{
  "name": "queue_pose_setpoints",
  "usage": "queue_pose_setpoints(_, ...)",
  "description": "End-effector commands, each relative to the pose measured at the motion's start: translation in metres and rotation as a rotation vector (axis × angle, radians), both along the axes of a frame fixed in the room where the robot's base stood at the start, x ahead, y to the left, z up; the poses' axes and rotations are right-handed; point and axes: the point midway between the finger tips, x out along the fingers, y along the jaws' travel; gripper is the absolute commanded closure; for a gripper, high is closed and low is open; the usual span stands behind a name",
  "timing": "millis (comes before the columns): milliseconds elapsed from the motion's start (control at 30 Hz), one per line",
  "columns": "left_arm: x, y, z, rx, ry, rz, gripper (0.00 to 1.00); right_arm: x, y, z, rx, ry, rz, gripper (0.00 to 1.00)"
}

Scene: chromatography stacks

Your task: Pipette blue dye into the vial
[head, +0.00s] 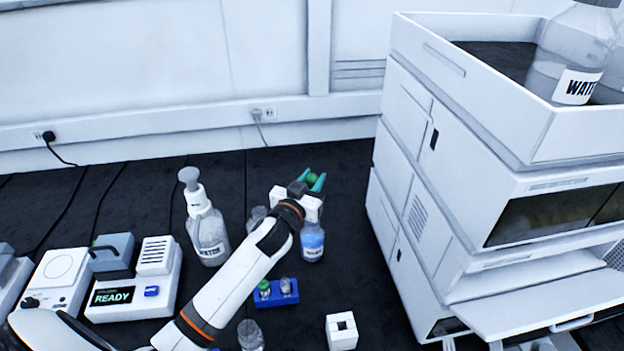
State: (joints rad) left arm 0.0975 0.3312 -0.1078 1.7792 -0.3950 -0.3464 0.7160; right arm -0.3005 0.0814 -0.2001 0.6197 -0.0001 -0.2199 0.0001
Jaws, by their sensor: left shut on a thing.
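My left gripper (313,182) is above the table in mid-view, its teal fingers shut on a small green thing (311,180). It may be a pipette's bulb, but the gripper hides what is below it. A labelled bottle of blue liquid (312,243) stands just below the gripper in the picture, its top hidden. I cannot tell whether the held thing reaches into it. A small blue rack (275,300) nearer to me holds a green-capped vial (264,288) and a clear vial (286,285). My right gripper is not in view.
A white block with a hole (341,331) and a clear container (250,336) are at the front. The tall white chromatography stack (450,190) bounds the right side.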

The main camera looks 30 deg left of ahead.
Motion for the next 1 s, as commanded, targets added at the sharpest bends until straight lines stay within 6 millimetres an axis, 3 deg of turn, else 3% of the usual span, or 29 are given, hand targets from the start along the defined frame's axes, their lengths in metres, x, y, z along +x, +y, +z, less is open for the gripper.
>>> queue_pose_setpoints(1000, 0.0, 0.0, -0.065, 0.0, 0.0, 0.0, 1.0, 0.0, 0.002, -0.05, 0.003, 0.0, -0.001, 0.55)
